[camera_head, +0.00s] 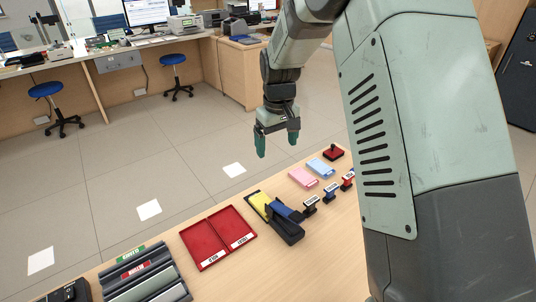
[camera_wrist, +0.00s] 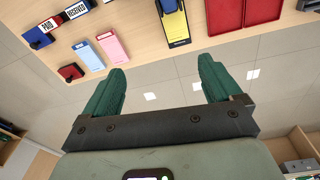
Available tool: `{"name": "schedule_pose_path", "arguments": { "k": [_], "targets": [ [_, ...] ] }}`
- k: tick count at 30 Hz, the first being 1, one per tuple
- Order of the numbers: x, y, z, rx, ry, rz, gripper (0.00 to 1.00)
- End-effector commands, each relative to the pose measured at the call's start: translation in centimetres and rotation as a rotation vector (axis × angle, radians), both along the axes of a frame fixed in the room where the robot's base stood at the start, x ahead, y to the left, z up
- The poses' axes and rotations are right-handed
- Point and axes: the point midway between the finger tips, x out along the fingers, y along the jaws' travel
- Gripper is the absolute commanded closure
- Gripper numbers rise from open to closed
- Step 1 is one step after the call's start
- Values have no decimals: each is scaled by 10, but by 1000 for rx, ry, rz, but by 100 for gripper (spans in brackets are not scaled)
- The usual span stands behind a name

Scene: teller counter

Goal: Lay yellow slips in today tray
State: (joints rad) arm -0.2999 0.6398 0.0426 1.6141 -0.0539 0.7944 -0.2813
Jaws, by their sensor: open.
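My gripper (camera_head: 277,142) hangs high, past the counter's far edge, with its green fingers apart and nothing between them. In the wrist view the open fingers (camera_wrist: 161,92) frame only floor. I cannot read which label says today. Both compartments look empty.
Pink slips (camera_head: 303,177) and blue slips (camera_head: 321,168) lie right of the yellow ones. Several stamps (camera_head: 310,205) and a red ink pad (camera_head: 333,153) stand nearby. A dark file rack (camera_head: 145,276) stands left. Bare counter (camera_head: 300,265) lies in front of the tray.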

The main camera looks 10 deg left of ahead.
Motion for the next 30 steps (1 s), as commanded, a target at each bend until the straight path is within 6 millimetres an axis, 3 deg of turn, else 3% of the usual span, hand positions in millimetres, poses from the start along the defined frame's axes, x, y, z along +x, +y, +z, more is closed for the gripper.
{"name": "schedule_pose_path", "arguments": {
  "k": [1, 3, 6, 10, 15, 25, 30],
  "targets": [
    [5, 10, -24, -7, 21, 26, 8],
    [10, 21, -51, -12, 41, 55, 8],
    [14, 33, -83, -17, 63, 90, 8],
    [15, 43, -112, -22, 84, 120, 8],
    [16, 48, -126, -25, 91, 136, 8],
    [16, 48, -127, -25, 93, 136, 8],
    [15, 48, -140, -25, 93, 135, 8]
  ]
}}
